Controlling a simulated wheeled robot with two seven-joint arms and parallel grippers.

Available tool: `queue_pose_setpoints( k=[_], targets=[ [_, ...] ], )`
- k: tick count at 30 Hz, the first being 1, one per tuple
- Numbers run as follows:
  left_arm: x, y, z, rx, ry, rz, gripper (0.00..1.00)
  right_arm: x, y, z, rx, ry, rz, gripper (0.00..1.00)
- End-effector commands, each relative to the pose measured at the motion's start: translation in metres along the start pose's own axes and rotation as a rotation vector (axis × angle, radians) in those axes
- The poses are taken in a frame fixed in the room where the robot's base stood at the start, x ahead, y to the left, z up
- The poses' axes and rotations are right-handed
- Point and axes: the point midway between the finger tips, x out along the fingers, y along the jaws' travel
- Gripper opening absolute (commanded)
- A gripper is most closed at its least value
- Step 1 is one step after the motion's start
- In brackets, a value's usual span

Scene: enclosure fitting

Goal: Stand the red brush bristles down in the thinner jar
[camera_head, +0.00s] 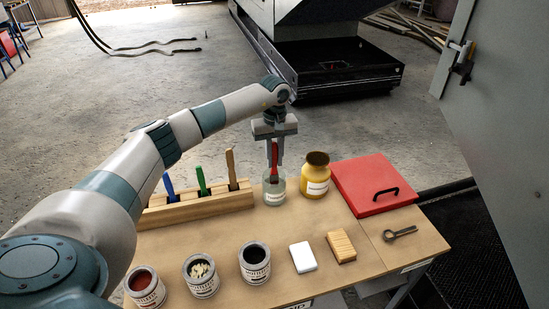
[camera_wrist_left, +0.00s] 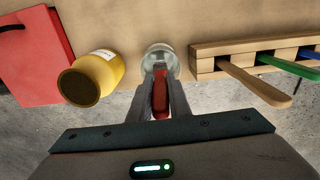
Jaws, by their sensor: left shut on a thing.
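The red brush (camera_head: 274,158) is upright between the fingers of my left gripper (camera_head: 274,155), which is shut on its handle. The brush's lower end is in or just over the mouth of the clear thinner jar (camera_head: 274,192); I cannot tell whether the bristles touch its bottom. In the left wrist view the red handle (camera_wrist_left: 160,98) sits between the fingers (camera_wrist_left: 160,85), with the glass jar (camera_wrist_left: 158,58) just beyond. The bristles are hidden there. My right gripper is not in view.
A wooden rack (camera_head: 205,204) with blue, green and tan-handled brushes stands left of the jar. A yellow jar (camera_head: 315,178) and a red case (camera_head: 360,180) stand right. Several labelled tins, a white block (camera_head: 303,257) and a wooden block (camera_head: 341,247) sit in front.

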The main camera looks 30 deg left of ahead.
Motion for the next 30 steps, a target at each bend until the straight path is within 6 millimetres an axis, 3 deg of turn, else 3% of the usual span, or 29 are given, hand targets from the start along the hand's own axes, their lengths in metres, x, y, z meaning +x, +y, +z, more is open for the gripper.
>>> queue_pose_setpoints(
  k=[10, 11, 13, 14, 24, 30],
  targets=[
    [0.001, 0.000, 0.000, 0.000, 0.000, 0.000, 0.00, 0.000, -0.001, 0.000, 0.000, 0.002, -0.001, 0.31],
    [0.001, 0.000, 0.000, 0.000, 0.000, 0.000, 0.19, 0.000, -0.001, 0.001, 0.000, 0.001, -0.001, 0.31],
    [0.001, 0.000, 0.000, 0.000, 0.000, 0.000, 0.36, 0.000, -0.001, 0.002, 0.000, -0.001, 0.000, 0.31],
    [0.001, 0.000, 0.000, 0.000, 0.000, 0.000, 0.39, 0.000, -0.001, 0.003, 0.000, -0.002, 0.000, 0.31],
    [0.000, 0.000, 0.000, 0.000, 0.000, 0.000, 0.39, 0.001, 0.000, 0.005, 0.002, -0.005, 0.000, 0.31],
    [-0.011, 0.000, -0.001, -0.001, 0.002, 0.001, 0.39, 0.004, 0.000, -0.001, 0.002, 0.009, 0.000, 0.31]
  ],
)
